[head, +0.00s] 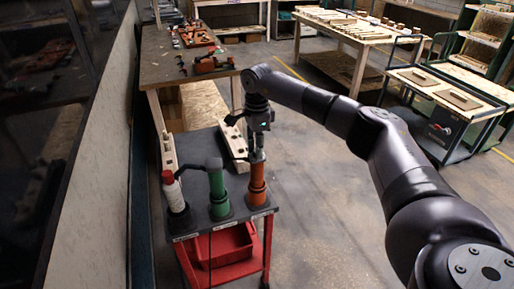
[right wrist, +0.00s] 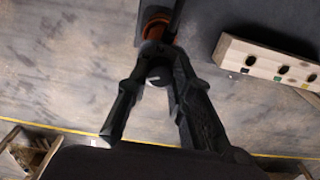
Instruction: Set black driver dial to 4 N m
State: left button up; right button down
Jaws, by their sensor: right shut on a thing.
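My right gripper (head: 257,150) reaches down over the orange holder (head: 257,186) at the right end of the small cart. In the right wrist view its fingers (right wrist: 160,73) are closed around a dark round part with a small pale mark, which I take for the black driver's dial. The orange holder also shows just beyond the fingertips (right wrist: 156,27). The fingers hide most of the driver, and I cannot read the dial setting. My left gripper is out of view.
A wooden bench (head: 157,65) stands behind.

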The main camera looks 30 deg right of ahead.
jog(key=c, duration=1.4)
grip_release()
notch_tip(320, 180, up, 12)
